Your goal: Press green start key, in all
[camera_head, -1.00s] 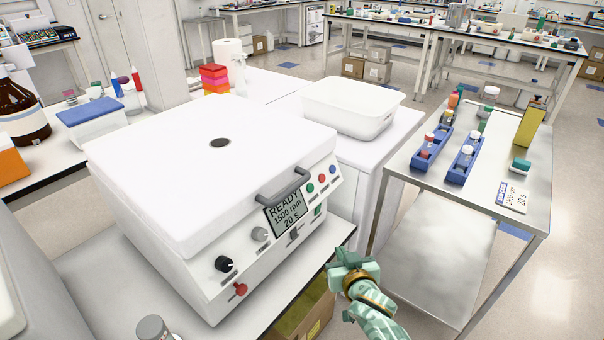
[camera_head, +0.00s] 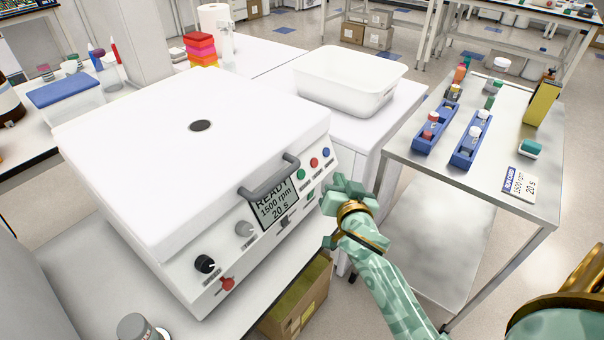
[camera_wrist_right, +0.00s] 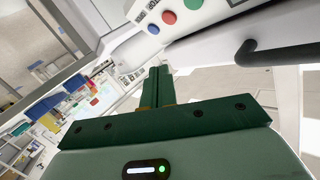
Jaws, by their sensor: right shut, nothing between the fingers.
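A white lidded machine (camera_head: 120,170) stands on the bench at left. Its display (camera_head: 274,206) reads READY, 1500 rpm, 20 s. A round green key (camera_head: 301,174) sits right of the display, with a red key (camera_head: 314,163) and a blue key (camera_head: 326,153) beside it. My right gripper (camera_head: 335,200) is shut and empty, just right of the panel and apart from the green key. In the right wrist view, the shut fingers (camera_wrist_right: 158,76) point toward the panel's edge, and the green key (camera_wrist_right: 193,4) is cut by the top border. My left gripper is out of view.
A grey lid handle (camera_head: 268,180) projects above the display. A metal cart (camera_head: 440,175) at right holds blue racks and a run card (camera_head: 520,184). A white tub (camera_head: 350,82) stands behind.

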